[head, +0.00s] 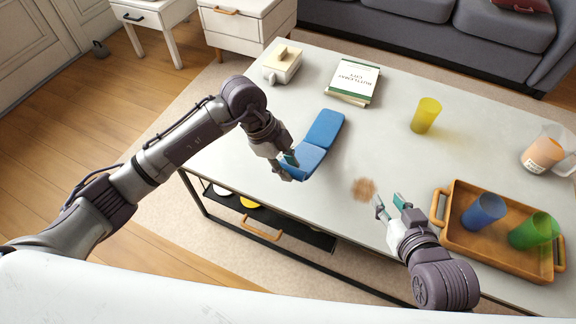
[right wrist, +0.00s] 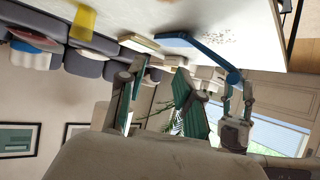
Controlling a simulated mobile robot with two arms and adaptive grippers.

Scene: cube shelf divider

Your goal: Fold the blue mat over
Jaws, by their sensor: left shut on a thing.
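The blue mat (head: 323,128) lies near the left part of the table and has two panels with a crease between them. My left gripper (head: 287,168) is shut on the edge of its near panel. In the right wrist view, the mat (right wrist: 207,52) shows nearly edge-on, bent at the crease, with the panel held by my left gripper (right wrist: 235,82) tilted off the tabletop. My right gripper (head: 391,205) is open and empty over the table's near side, right of the mat. Its fingers also show in the right wrist view (right wrist: 160,95).
A wooden tray (head: 452,215) with a blue cup (head: 484,212) and a green cup (head: 533,231) is on the right. Brown crumbs (head: 364,189) lie between my grippers.

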